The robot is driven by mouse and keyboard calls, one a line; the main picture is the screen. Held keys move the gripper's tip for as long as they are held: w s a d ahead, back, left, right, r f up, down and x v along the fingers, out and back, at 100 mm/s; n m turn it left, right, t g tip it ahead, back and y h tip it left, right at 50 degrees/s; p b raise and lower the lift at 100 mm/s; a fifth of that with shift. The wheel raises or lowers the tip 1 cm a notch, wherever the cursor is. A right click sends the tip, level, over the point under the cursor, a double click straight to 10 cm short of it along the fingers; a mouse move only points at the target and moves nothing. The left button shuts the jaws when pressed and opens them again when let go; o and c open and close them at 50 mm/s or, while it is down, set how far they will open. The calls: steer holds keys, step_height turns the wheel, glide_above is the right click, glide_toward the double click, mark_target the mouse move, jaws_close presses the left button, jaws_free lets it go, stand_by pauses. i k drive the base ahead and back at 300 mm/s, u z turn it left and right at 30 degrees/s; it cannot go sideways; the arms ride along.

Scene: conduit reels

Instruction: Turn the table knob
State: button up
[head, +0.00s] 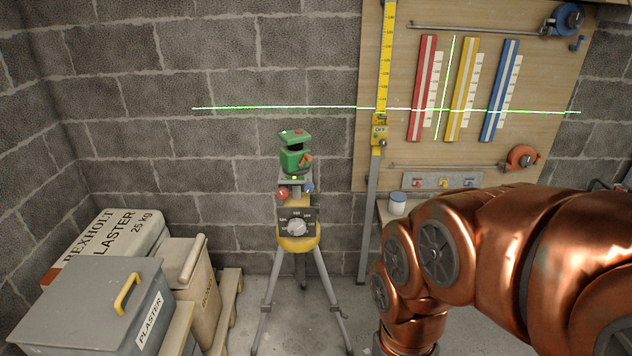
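A green laser level (295,155) stands on a tripod (318,272) in front of the block wall. Below it, a dark dial plate with numbers (283,213) carries a pale grey round knob (297,228), above the yellow tripod head (297,244). A small red knob (282,194) and a small blue knob (307,188) sit just under the level. Which of these is called the table knob is not marked. My copper arm comes in from the right and bends down past the bottom edge, to the right of the tripod. My gripper is out of view.
Plaster sacks and a grey bin (85,300) stand at the left. A yellow measuring staff (382,75) and a wooden board (480,130) with coloured strips are at the right. A white jar (397,204) is behind my arm. Green laser lines cross the wall.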

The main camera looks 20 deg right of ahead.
mark_target(309, 187)
steer(key=k, duration=1.25)
steer(key=u, duration=0.9)
steer(key=i, duration=1.35)
steer(key=z, duration=0.15)
